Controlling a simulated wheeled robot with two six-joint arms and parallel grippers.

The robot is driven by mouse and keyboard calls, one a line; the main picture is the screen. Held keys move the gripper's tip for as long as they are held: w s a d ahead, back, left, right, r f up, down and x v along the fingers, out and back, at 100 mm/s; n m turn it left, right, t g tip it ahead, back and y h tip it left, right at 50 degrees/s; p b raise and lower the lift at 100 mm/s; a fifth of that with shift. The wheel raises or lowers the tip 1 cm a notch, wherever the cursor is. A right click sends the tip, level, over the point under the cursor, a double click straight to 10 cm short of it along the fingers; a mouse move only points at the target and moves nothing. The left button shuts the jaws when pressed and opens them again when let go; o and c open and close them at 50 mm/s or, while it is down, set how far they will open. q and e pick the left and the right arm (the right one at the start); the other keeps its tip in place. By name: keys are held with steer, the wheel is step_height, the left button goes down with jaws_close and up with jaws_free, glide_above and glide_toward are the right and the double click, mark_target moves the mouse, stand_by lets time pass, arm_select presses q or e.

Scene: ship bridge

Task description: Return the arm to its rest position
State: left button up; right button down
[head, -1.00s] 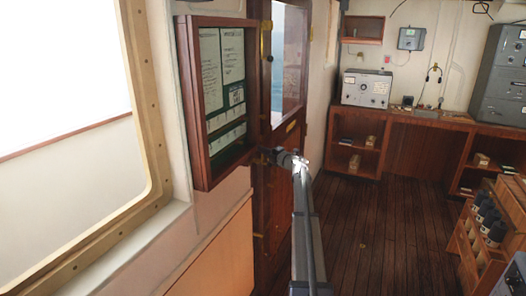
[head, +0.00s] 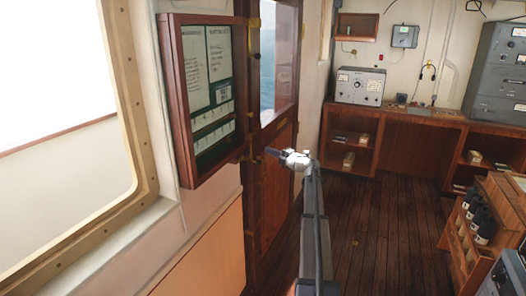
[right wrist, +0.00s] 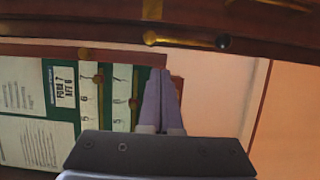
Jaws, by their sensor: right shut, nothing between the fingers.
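My right arm (head: 315,230) rises from the bottom middle of the head view. Its gripper (head: 272,152) appears just right of the framed notice board's lower right corner, in front of the wooden door. In the right wrist view its two grey fingers (right wrist: 160,80) are together with nothing between them. The notice board (head: 190,150) hangs on the left wall, and its sheets (right wrist: 40,110) show at the left of the wrist view. My left gripper is not in view.
The wooden door (head: 272,185) has a window. A large window frame (head: 145,170) fills the left. A wooden counter (head: 400,112) with a grey radio set (head: 360,87) stands at the back. A rack of bottles (head: 470,225) stands at right. The plank floor (head: 385,220) between is clear.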

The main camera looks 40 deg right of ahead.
steer(key=shift+s+d, duration=0.3)
steer(key=shift+s, duration=0.3)
steer(key=shift+s+d, duration=0.25)
steer(key=shift+s, duration=0.4)
steer(key=shift+s+d, duration=0.3)
steer(key=shift+s, duration=0.3)
